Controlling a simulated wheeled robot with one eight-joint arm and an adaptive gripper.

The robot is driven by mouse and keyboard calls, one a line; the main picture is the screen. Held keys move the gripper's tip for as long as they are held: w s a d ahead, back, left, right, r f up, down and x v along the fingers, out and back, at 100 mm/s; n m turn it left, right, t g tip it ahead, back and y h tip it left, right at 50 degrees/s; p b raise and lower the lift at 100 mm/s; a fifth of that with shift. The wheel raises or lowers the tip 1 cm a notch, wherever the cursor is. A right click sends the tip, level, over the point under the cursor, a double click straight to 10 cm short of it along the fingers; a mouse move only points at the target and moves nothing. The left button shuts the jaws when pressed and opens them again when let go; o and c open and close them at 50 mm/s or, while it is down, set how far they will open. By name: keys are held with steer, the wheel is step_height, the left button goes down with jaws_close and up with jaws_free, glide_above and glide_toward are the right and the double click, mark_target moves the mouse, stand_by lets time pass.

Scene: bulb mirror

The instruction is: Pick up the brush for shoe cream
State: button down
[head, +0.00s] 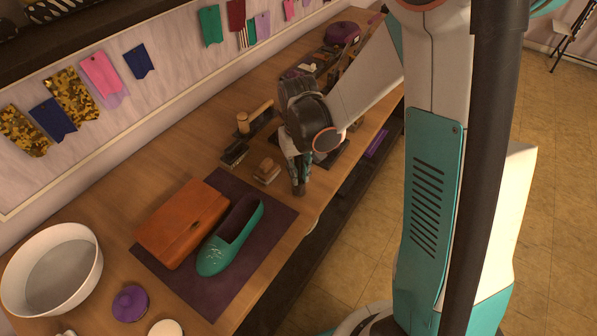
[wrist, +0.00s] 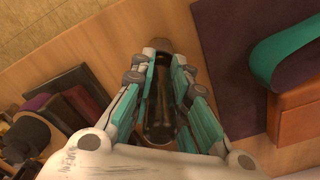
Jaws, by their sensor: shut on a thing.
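My gripper (head: 297,170) is low over the front edge of the workbench, fingers pointing down. In the wrist view my gripper (wrist: 164,72) is shut on a dark, shiny, long thing (wrist: 158,118) that lies between the teal finger pads. It may be the brush for shoe cream, but its bristles cannot be made out. In the head view its dark end (head: 299,188) shows below the fingers; I cannot tell whether it touches the bench. A dark brush (head: 235,154) and a wooden block brush (head: 267,171) lie to the left of my gripper.
A teal shoe (head: 230,238) and an orange leather bag (head: 180,222) lie on a purple mat (head: 262,252) nearer the camera. A wooden-handled tool (head: 257,113) stands behind the brushes. A white round bowl (head: 88,262) is at the left. Dark items crowd the bench beyond my gripper.

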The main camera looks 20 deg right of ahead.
step_height(320, 180, up, 20)
steer(key=p, duration=0.5)
steer(key=shift+f, duration=0.15)
stand_by(0.5)
